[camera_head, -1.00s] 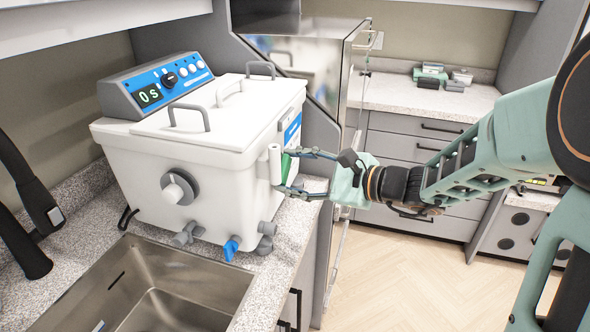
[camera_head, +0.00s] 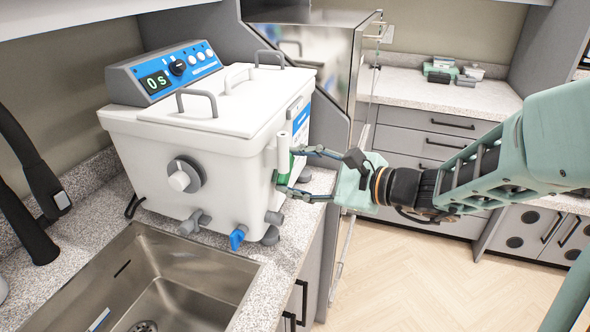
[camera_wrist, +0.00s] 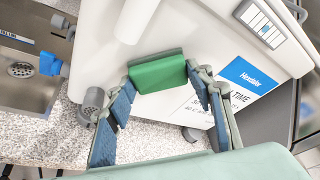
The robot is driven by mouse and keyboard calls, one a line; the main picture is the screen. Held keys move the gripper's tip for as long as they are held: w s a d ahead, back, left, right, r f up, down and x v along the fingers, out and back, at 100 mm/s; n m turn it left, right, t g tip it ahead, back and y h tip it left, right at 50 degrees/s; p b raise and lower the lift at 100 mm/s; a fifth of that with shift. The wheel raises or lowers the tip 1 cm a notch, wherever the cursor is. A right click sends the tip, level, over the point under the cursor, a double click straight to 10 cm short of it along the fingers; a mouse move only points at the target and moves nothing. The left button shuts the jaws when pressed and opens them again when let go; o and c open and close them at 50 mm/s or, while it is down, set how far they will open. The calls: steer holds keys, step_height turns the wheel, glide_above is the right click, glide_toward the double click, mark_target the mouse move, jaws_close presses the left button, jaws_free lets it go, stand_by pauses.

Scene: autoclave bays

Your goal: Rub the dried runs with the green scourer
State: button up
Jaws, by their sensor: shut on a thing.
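The green scourer (camera_head: 284,166) is between the fingertips of my gripper (camera_head: 288,171), which is shut on it. In the wrist view the scourer (camera_wrist: 158,72) shows as a green block lying along the white side wall of the bath tank (camera_head: 150,150). I cannot tell whether it touches the wall. A white vertical tube (camera_head: 284,150) on that wall stands just by the scourer. I cannot make out dried runs in either view; the scourer and fingers cover part of the wall.
A steel sink (camera_head: 190,275) lies in front of the tank. Grey fittings and a blue valve (camera_head: 237,237) stick out low on the tank. A steel cabinet (camera_head: 335,70) stands behind. The floor (camera_head: 410,280) at right is clear.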

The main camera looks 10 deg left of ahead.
steer(key=shift+s+d+f, duration=0.1)
steer(key=shift+s+d, duration=0.1)
steer(key=shift+d, duration=1.25)
steer(key=shift+s+d, duration=0.15)
steer(key=shift+d, duration=1.25)
steer(key=shift+s+d, duration=0.2)
steer(key=shift+d, duration=1.25)
steer(key=shift+f, duration=0.1)
